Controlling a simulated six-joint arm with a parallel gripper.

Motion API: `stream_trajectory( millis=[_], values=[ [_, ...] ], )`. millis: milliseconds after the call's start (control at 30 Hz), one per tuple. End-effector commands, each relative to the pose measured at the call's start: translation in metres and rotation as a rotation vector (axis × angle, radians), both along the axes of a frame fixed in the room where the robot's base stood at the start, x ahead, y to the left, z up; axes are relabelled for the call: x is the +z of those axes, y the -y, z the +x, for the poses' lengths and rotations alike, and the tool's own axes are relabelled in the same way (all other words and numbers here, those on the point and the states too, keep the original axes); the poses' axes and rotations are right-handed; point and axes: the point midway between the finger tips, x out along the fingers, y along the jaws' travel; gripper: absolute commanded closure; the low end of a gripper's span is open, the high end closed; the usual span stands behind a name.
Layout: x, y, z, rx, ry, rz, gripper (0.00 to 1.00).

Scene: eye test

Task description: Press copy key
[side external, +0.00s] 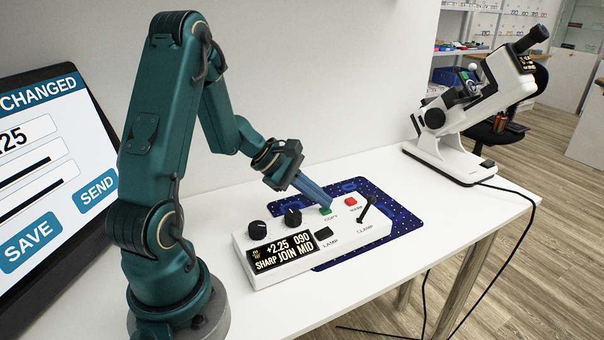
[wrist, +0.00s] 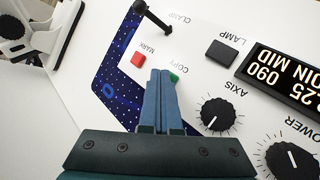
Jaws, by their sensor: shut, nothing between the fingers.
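The white control box (side external: 285,272) lies on the table with a small green key (side external: 326,211) marked COPY on its top. My gripper (side external: 325,204) is shut and empty, its blue fingers slanting down to the right with the tips at the green key. In the wrist view the closed fingertips (wrist: 160,72) partly cover the green key (wrist: 175,76), which shows just right of them. I cannot tell whether the tips touch the key or whether it is pushed down.
A red MARK key (side external: 350,201), a black LAMP key (side external: 323,233), a black CLAMP lever (side external: 367,205) and two knobs (side external: 292,216) surround it. A blue dotted mat (side external: 400,212) lies underneath. A white lensmeter-like instrument (side external: 455,125) stands right; a screen (side external: 45,165) stands left.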

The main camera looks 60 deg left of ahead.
Motion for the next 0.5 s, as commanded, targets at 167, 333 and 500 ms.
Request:
stream_trajectory(
  millis=[167, 333, 500],
  values=[
    [0.010, -0.001, 0.000, 0.001, 0.002, 0.003, 1.00],
    [0.014, -0.001, 0.000, 0.002, 0.000, 0.002, 1.00],
    [0.014, 0.000, 0.000, 0.002, 0.000, 0.002, 1.00]
  ],
)
